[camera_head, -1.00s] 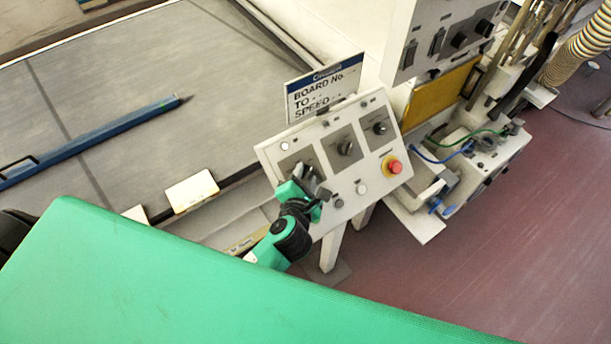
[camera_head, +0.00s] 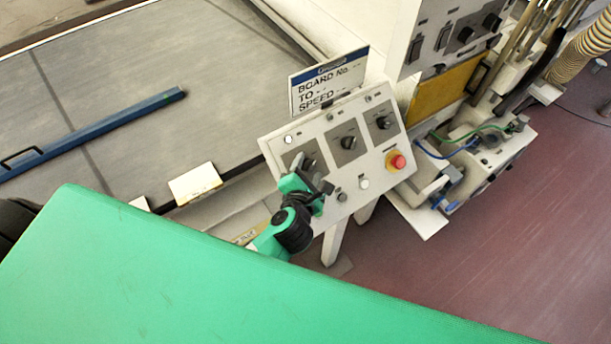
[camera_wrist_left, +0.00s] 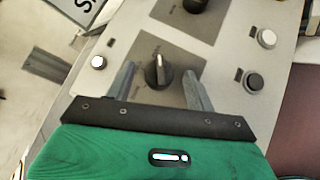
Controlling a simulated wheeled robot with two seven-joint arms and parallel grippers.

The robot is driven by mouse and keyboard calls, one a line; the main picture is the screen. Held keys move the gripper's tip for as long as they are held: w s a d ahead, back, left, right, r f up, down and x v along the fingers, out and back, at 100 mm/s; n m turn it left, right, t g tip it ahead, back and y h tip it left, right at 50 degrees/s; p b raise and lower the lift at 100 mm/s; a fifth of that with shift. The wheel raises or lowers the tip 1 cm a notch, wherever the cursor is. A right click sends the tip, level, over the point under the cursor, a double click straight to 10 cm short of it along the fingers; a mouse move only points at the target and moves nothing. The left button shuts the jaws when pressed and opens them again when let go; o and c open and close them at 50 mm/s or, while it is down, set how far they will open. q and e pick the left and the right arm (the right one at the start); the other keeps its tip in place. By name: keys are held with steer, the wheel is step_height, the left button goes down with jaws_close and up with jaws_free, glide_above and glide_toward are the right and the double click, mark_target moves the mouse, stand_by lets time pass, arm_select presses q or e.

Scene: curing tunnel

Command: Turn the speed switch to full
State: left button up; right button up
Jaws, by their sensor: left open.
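A tilted pale control panel (camera_head: 350,180) carries three black rotary switches on dark square plates: left (camera_head: 307,162), middle (camera_head: 347,142) and right (camera_head: 383,122). The labels are too small to read, so I cannot tell which one is the speed switch. My left gripper (camera_head: 315,177) is at the left switch and partly hides it. In the left wrist view, the black knob (camera_wrist_left: 158,72) with a pale pointer line lies between the open grey fingers of my left gripper (camera_wrist_left: 157,86). A gap shows on both sides of the knob. My right gripper is not in view.
A red emergency button (camera_head: 397,161) and small push buttons (camera_head: 364,183) sit on the panel. A "BOARD No. / SPEED" sign (camera_head: 327,83) stands behind it. A grey conveyor bed (camera_head: 120,70) with a blue bar (camera_head: 95,132) lies at left. Another switch box (camera_head: 455,35) is at upper right.

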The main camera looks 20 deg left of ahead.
arm_select(q)
steer(key=b+v, duration=0.5)
steer(key=v, duration=0.8)
steer(key=shift+s, duration=0.35)
steer(key=shift+r, duration=0.15)
